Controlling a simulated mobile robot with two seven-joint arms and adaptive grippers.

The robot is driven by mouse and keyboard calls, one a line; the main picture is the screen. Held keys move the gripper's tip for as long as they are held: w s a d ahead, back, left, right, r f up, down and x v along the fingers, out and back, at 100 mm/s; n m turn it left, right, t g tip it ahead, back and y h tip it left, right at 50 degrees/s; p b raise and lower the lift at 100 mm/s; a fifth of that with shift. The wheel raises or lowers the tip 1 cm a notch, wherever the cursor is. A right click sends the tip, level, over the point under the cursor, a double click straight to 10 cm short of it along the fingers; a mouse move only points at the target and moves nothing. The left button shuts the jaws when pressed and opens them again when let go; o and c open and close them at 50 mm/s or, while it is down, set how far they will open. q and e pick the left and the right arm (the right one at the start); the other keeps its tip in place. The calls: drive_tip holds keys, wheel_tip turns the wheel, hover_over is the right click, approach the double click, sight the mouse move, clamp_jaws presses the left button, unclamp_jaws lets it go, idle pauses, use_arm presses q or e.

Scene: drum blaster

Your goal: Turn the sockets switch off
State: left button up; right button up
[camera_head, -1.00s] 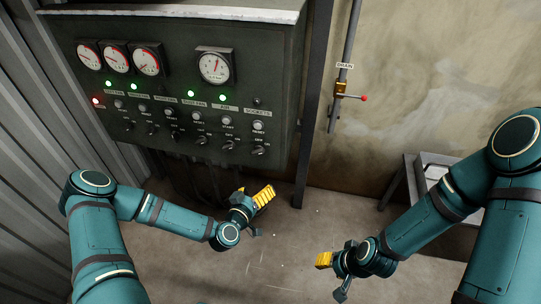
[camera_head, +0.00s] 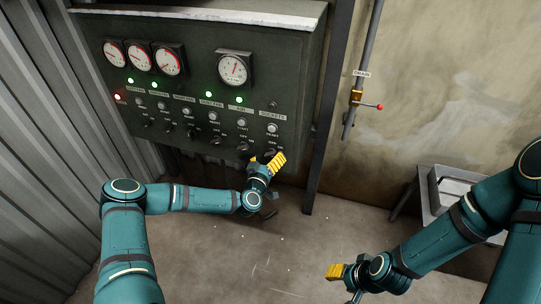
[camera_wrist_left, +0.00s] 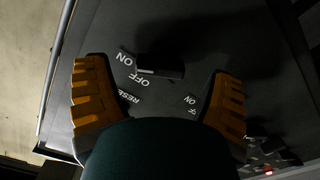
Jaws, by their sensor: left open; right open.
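The sockets switch (camera_head: 270,152) is a dark rotary knob at the lower right of the control panel, below the SOCKETS label (camera_head: 272,116). In the left wrist view the knob (camera_wrist_left: 160,70) lies between my spread fingers, with ON and OFF printed beside it. My left gripper (camera_head: 265,161) is open just below and in front of the knob; the fingers do not appear closed on it. My right gripper (camera_head: 342,284) is open and empty, low over the floor.
The panel (camera_head: 205,65) carries several gauges, green lamps, a red lamp (camera_head: 117,97) and other knobs left of the sockets switch. A drain pipe with a red-tipped valve (camera_head: 357,98) is on the wall at right. A grey metal stand (camera_head: 425,195) is at the right.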

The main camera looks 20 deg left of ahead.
use_arm(q)
drive_tip(key=shift+w, duration=1.2)
drive_tip(key=c, duration=1.2)
drive_tip(key=n+b, duration=0.2)
drive_tip(key=n, duration=0.1)
drive_tip(key=n+b, duration=0.1)
drive_tip(key=b, duration=0.1)
drive_tip(key=shift+f, duration=0.25)
drive_tip(key=n+b, duration=0.2)
drive_tip(key=n, duration=0.2)
drive_tip(key=shift+r+n+b, duration=0.1)
drive_tip(key=shift+n+b, duration=1.3)
drive_tip(key=shift+n, duration=0.5)
